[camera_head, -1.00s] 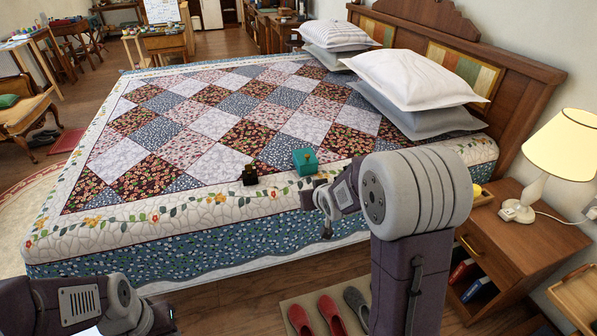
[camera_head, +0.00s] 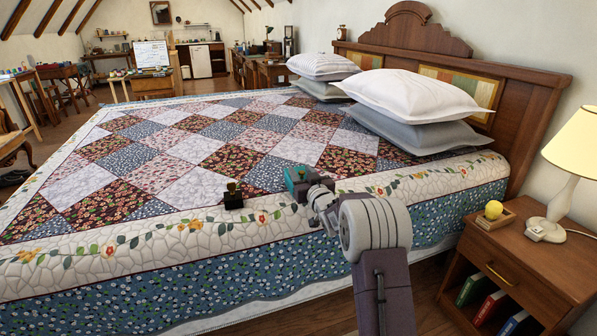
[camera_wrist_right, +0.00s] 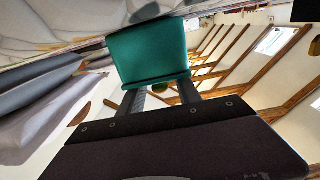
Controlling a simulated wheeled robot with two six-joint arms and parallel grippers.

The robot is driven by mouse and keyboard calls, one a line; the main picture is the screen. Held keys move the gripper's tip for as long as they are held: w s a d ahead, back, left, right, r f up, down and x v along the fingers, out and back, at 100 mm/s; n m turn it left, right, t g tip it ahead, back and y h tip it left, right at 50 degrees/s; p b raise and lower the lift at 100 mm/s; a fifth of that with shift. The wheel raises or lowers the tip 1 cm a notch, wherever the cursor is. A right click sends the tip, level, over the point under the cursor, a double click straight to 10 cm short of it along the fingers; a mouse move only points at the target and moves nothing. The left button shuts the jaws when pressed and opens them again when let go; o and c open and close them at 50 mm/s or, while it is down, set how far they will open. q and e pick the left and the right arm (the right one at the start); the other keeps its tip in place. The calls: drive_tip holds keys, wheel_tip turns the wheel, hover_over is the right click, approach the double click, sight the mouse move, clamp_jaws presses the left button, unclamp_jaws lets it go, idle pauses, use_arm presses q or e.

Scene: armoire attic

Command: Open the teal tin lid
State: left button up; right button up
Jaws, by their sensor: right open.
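The teal tin (camera_head: 295,174) sits on the near side of the quilted bed, partly hidden by my right gripper in the head view. My right gripper (camera_head: 309,189) reaches it from the near right side, with its jaws open. The wrist view is turned over, with the bed at the top. There the teal tin (camera_wrist_right: 148,50) fills the space just beyond my two dark fingers (camera_wrist_right: 162,92). A darker seam runs along its edge nearest the fingers. I cannot tell whether the fingers touch it. The lid looks closed, though it is partly hidden. My left gripper is out of view.
Pillows (camera_head: 420,100) lie by the headboard. A nightstand (camera_head: 530,258) with a lamp (camera_head: 575,160) is at the right. The quilt's left side is clear.

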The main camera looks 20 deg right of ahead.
drive_tip(key=shift+w, duration=1.35)
drive_tip(key=shift+c, duration=0.3)
clamp_jaws()
